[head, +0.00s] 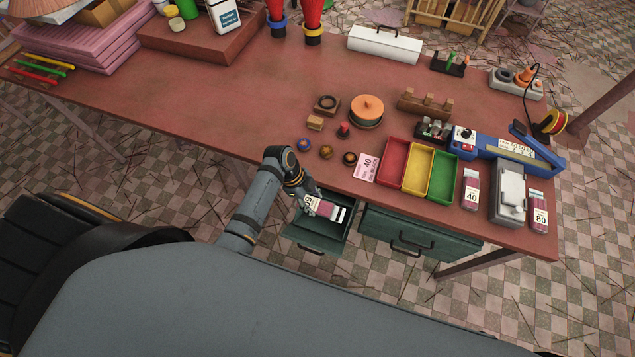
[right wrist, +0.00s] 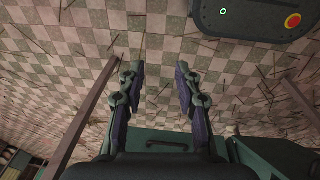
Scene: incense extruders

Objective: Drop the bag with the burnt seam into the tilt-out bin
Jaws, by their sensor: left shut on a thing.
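My left gripper (head: 306,197) is shut on a small bag (head: 327,208) with a white label and a dark pink body. The bag is over the open green tilt-out bin (head: 318,240) under the table's front edge; I cannot tell whether it touches the bin. The label is too small to read surely, and the seam cannot be made out. Two similar bags, one marked 40 (head: 470,190) and one marked 80 (head: 538,211), stand at the table's right end. My right gripper (right wrist: 158,72) is open and empty in the right wrist view, with floor behind it.
A second green bin front (head: 420,236) with a handle is beside the open one. Red (head: 393,160), yellow (head: 417,170) and green (head: 442,177) trays, a pink card (head: 366,167) and a blue sealer (head: 510,148) are on the table (head: 220,110). The table's left middle is clear.

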